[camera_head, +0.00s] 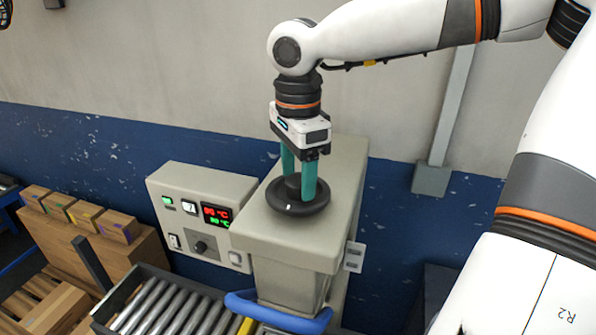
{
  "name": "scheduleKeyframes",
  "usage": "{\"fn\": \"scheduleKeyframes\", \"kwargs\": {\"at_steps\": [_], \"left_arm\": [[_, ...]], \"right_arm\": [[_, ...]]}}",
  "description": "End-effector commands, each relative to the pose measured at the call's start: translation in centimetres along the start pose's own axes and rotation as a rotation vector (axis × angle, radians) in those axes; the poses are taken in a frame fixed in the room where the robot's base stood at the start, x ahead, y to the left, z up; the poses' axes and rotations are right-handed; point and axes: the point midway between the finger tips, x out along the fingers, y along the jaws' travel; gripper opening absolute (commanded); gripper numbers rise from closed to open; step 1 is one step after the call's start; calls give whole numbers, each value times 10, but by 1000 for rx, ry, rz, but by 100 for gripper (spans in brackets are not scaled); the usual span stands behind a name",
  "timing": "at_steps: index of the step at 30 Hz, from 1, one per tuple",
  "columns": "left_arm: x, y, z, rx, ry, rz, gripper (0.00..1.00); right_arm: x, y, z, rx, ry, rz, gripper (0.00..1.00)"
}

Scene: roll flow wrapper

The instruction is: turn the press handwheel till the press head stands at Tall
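The press handwheel (298,205) is a black disc with a raised hub, lying flat on top of the beige press housing (340,170). My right gripper (299,182) points down over it, its two teal fingers on either side of the hub. The fingers look closed against the hub, which partly hides behind the nearer finger. A beige block (290,283) shows below the front of the housing. A small pale plate (354,257) is on the housing's right side; I cannot read its marks or tell the head's height. My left gripper is not in view.
A control box (200,215) with lit displays and a knob stands left of the press. A roller conveyor (165,308) runs below, with a blue curved part (275,312) at the press foot. Cartons (80,213) stand at far left. A grey conduit (452,105) runs down the wall behind.

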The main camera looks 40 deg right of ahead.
Motion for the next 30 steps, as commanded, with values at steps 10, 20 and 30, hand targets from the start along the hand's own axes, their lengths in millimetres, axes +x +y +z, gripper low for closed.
{"fn": "scheduleKeyframes", "kwargs": {"at_steps": [10,20,30], "left_arm": [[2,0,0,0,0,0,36],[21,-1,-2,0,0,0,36],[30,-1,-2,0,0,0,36]], "right_arm": [[-2,0,0,-2,0,-2,61],[-60,1,0,1,1,3,61],[-113,0,0,0,-1,-2,61]]}}
